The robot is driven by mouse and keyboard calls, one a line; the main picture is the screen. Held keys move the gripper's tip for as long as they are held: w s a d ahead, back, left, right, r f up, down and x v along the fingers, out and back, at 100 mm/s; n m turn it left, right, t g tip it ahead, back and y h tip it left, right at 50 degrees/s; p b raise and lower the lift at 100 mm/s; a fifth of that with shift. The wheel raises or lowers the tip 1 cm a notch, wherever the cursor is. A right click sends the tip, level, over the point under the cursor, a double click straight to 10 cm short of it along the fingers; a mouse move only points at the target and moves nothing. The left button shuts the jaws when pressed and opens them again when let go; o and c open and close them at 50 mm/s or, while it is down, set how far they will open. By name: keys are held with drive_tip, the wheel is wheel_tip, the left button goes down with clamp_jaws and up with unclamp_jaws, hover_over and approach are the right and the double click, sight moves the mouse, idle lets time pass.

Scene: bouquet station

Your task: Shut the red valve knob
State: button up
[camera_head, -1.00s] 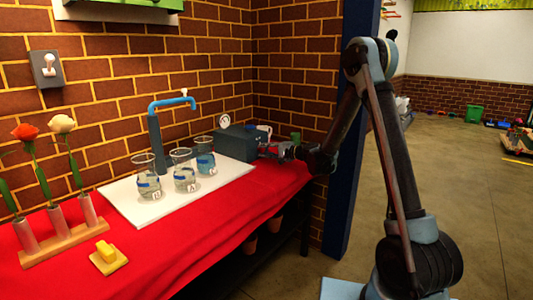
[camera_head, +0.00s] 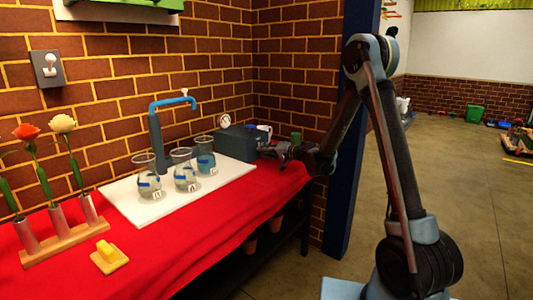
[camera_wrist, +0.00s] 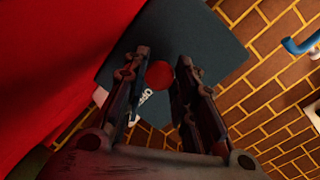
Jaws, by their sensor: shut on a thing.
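The red valve knob (camera_wrist: 158,75) is round and sits on the face of a dark grey box (camera_wrist: 205,45). The box also shows in the head view (camera_head: 237,142), at the back right end of the table, where the knob itself is hidden. My gripper (camera_wrist: 160,68) has its two fingers on either side of the knob and is shut on it. In the head view my gripper (camera_head: 268,152) reaches the box from the right. White lettering, partly "OPE", shows beside the left finger in the wrist view.
Several glass beakers stand on a white board (camera_head: 150,212) left of the box, under a blue tap (camera_head: 156,145). A green cup (camera_head: 296,137) stands close behind my gripper. Flowers in a wooden rack (camera_head: 66,243) and a yellow block (camera_head: 105,249) are farther left on the red cloth.

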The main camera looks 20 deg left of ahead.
drive_tip(key=shift+s+f, duration=0.1)
drive_tip(key=o, duration=1)
drive_tip(key=shift+f, duration=0.1)
drive_tip(key=shift+o, duration=0.2)
drive_tip(key=shift+d, duration=0.2)
drive_tip(key=v, duration=1.1)
drive_tip(key=shift+d, duration=0.25)
